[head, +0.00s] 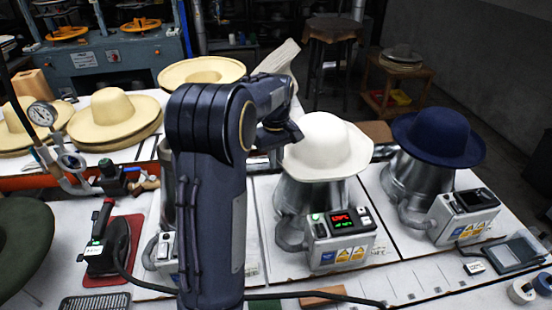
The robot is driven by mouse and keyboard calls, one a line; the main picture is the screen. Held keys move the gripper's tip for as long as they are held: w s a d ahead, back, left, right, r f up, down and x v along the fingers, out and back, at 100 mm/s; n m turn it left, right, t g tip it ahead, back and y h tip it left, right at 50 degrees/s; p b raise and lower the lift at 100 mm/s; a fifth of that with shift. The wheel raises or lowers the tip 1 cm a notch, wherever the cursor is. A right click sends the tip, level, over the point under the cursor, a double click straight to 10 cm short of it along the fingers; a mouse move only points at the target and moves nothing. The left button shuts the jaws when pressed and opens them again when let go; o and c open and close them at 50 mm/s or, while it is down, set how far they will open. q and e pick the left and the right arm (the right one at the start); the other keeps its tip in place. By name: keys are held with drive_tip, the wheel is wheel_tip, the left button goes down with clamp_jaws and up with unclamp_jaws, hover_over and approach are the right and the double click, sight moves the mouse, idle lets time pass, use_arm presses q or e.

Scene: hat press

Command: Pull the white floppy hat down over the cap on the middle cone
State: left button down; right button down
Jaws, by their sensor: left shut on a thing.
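The white floppy hat (327,142) sits over the top of the middle metal cone (312,196), with its wavy brim spread around. The cap is not visible; the hat covers the cone's top. My left gripper (296,131) is at the hat's left edge, where the brim meets the crown, shut on the hat. Its fingertips are small and partly hidden by my dark left arm, so the exact grip is hard to see. My right gripper is not in view.
A navy hat (437,136) sits on the right cone (408,182). Control boxes (340,240) stand in front of the cones. Straw hats (115,116) lie at the left, with a red-based iron (112,240) nearer. My left arm hides much of the left station.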

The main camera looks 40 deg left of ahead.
use_arm(q)
drive_tip(key=shift+f, duration=0.45)
idle(0.4)
drive_tip(key=c, duration=1.4)
unclamp_jaws()
drive_tip(key=shift+c, duration=0.2)
wheel_tip(320, 180, up, 5)
drive_tip(key=p, duration=0.4)
drive_tip(key=shift+r+p, duration=0.15)
drive_tip(key=shift+p, duration=0.2)
drive_tip(key=shift+r+p, duration=0.75)
drive_tip(key=shift+r, duration=0.4)
